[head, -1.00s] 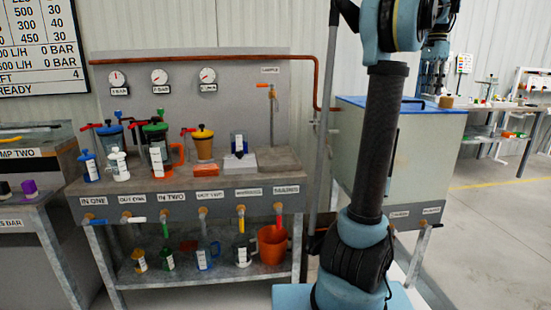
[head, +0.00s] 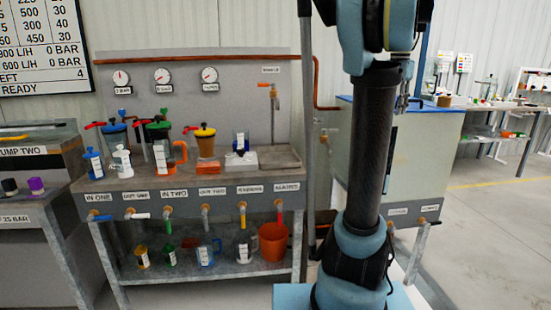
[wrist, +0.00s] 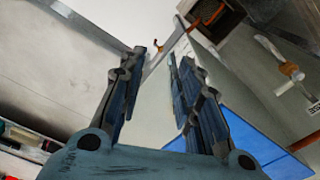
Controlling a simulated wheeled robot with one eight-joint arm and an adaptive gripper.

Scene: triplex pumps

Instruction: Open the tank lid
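The tank (head: 432,150) is a pale grey box right of my arm in the head view. Its flat blue lid (head: 449,109) lies down on top, partly hidden behind my arm. The lid also shows as a blue surface at the lower right of the wrist view (wrist: 262,148). My gripper (head: 408,101) hangs in front of the tank at about lid height in the head view. In the wrist view my gripper (wrist: 163,60) has its two fingers apart with nothing between them. Whether it touches the lid is unclear.
A pump bench (head: 190,187) with jugs, taps and gauges stands left of the tank. An orange bucket (head: 273,242) sits on its lower shelf. A copper pipe (head: 317,85) runs down beside the tank. The floor (head: 490,220) at the right is clear.

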